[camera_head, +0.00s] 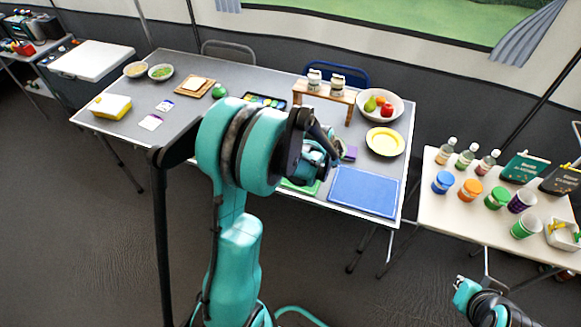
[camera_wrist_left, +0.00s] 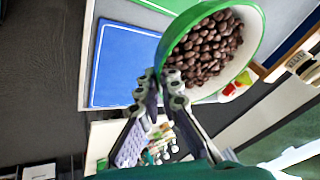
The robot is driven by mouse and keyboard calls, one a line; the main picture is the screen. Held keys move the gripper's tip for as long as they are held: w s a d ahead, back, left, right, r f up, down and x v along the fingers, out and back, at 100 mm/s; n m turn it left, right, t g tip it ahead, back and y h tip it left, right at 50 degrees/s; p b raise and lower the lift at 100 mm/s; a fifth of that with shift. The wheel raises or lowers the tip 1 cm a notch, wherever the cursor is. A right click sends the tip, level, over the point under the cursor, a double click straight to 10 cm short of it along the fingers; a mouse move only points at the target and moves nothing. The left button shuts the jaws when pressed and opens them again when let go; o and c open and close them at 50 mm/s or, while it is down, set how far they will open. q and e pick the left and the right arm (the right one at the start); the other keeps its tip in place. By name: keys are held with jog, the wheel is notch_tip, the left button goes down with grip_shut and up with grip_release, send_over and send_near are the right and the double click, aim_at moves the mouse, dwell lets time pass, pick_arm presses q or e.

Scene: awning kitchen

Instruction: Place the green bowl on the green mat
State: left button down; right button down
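The green bowl (camera_wrist_left: 256,45), pale inside and full of brown nuts or beans, fills the upper right of the left wrist view. My left gripper (camera_wrist_left: 161,82) has its fingertips close together at the bowl's rim and appears shut on it. In the head view my left arm hides the bowl. The green mat (camera_head: 300,187) shows as a small patch on the grey table beside the blue mat, mostly hidden by my arm. My right gripper (camera_head: 464,290) is low at the right, away from the table; its fingers do not show clearly.
The blue mat (camera_head: 363,192) lies at the table's front right. A yellow plate (camera_head: 385,142), a fruit bowl (camera_head: 366,103) and a wooden stand (camera_head: 324,93) with jars are behind it. A side table (camera_head: 445,214) with bottles and cups stands at the right.

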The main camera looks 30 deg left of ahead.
pick_arm(q)
jog(key=w+a+m, duration=0.1)
jog(key=a, duration=0.1)
jog(key=w+a+f+m+h, duration=0.1)
jog(key=w+a+m, duration=0.1)
jog(key=a, duration=0.1)
jog(key=w+a+m+h, duration=0.1)
jog(key=w+a, duration=0.1)
jog(key=a, duration=0.1)
jog(key=shift+a+f+m+g, duration=0.15)
jog(key=shift+f+m+g, duration=0.15)
jog(key=s+a+f+b, duration=0.1)
jog(key=s+a+f, duration=0.1)
jog(key=s, duration=0.1)
jog(key=s+a+f+b, duration=0.1)
jog(key=s+a+f, duration=0.1)
jog(key=s, duration=0.1)
jog(key=s+a+f+b, duration=0.2)
jog(key=s, duration=0.1)
jog(key=shift+s+a+f, duration=0.1)
jog(key=shift+a+f, duration=0.1)
jog(key=shift+f, duration=0.2)
jog(key=shift+f+b, duration=0.95)
jog(key=shift+f, duration=1)
jog(key=shift+f, duration=0.15)
jog(key=c, duration=1.9)
grip_release()
jog(key=shift+o, duration=0.9)
